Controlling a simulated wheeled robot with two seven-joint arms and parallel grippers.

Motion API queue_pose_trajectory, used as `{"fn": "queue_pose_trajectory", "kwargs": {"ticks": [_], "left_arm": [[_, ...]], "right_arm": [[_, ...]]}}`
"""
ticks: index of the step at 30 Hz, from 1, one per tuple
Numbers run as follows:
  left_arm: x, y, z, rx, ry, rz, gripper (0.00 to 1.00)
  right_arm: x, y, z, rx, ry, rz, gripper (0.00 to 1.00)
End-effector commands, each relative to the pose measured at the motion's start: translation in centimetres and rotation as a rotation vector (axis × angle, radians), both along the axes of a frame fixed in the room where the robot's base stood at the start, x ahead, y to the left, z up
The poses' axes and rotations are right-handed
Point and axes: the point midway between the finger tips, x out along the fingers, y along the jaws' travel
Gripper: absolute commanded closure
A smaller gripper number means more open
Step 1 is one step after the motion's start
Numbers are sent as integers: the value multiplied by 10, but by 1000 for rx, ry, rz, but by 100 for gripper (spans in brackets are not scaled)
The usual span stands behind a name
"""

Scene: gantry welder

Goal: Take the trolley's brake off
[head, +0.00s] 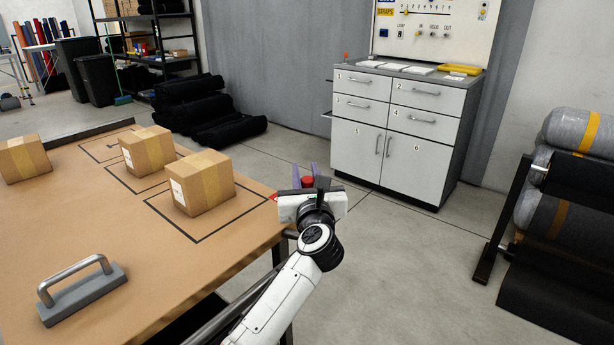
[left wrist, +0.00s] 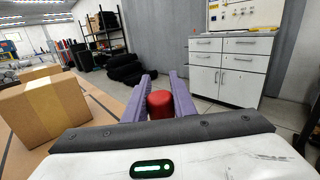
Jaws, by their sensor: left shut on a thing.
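My left gripper (head: 307,178) reaches past the right edge of the brown-topped table (head: 110,240), which may be the trolley. Its purple fingers stand on either side of a red knob (head: 307,183), probably the brake's. In the left wrist view the red knob (left wrist: 160,104) sits between the two fingers, and the gripper is shut on it. Whatever carries the knob is hidden below my gripper and wrist. A metal rail (head: 237,302) runs along the table's near right side, partly behind my arm. My right gripper is not in view.
Cardboard boxes (head: 202,182) stand on the tabletop, some in black outlines. A grey block with a handle (head: 82,290) lies at its near left. A grey cabinet (head: 400,130) stands against the back wall. A rack of rolls (head: 560,200) is at right. The floor between is clear.

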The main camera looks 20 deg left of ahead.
Motion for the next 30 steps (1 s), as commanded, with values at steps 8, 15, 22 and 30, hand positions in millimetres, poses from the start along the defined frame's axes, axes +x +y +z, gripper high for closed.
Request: {"fn": "queue_pose_trajectory", "kwargs": {"ticks": [8,15,22,30], "left_arm": [[-19,6,-6,-58,-151,-2,100],[-25,9,1,-71,-196,-1,100],[-25,9,2,-70,-195,-1,100],[-25,9,2,-70,-195,0,57]], "right_arm": [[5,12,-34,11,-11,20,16],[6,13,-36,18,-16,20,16],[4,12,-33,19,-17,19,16],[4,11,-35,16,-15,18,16]]}}
